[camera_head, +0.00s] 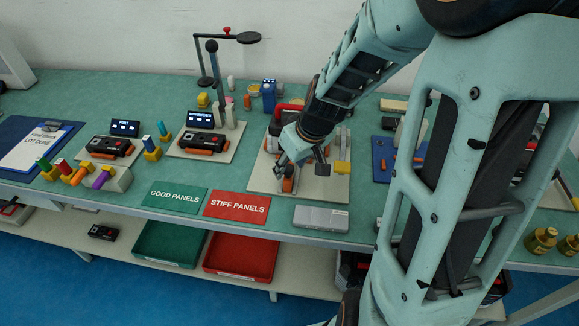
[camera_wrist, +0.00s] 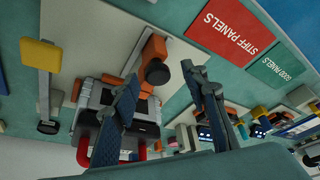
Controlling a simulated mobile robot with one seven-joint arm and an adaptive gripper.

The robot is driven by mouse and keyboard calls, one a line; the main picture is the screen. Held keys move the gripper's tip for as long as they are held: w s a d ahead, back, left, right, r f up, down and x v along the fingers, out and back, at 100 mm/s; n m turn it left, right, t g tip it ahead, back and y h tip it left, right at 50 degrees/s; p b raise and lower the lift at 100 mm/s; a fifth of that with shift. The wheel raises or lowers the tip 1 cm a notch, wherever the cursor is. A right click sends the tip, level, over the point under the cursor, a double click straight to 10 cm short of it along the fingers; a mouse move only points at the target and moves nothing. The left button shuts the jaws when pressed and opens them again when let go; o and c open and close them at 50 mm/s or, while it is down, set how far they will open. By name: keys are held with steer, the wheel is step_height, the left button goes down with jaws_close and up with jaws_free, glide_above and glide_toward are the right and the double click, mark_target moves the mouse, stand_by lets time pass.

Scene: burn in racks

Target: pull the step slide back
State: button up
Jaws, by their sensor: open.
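A light fixture plate (camera_head: 263,180) lies on the green bench under my gripper. In the wrist view, an orange part with a round black knob (camera_wrist: 157,73) sits on the plate beside a grey and black unit with red handles (camera_wrist: 83,152). I take the orange part as the step slide, but no label shows. My gripper (camera_head: 301,168) is open and points down above the plate. In the wrist view its two fingers (camera_wrist: 161,75) stand apart, with the knob seen between their tips. I cannot tell whether they touch it. My gripper hides part of the fixture in the head view.
A yellow-capped post (camera_head: 342,167) stands right of my gripper. Red STIFF PANELS (camera_head: 237,207) and green GOOD PANELS (camera_head: 175,198) mats lie front left. A grey box (camera_head: 321,217) lies at the front edge. A lamp stand (camera_head: 205,70) rises behind left. A blue tray (camera_head: 383,158) is right.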

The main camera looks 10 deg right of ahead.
steer(key=shift+v, duration=3)
steer(key=shift+s, duration=0.1)
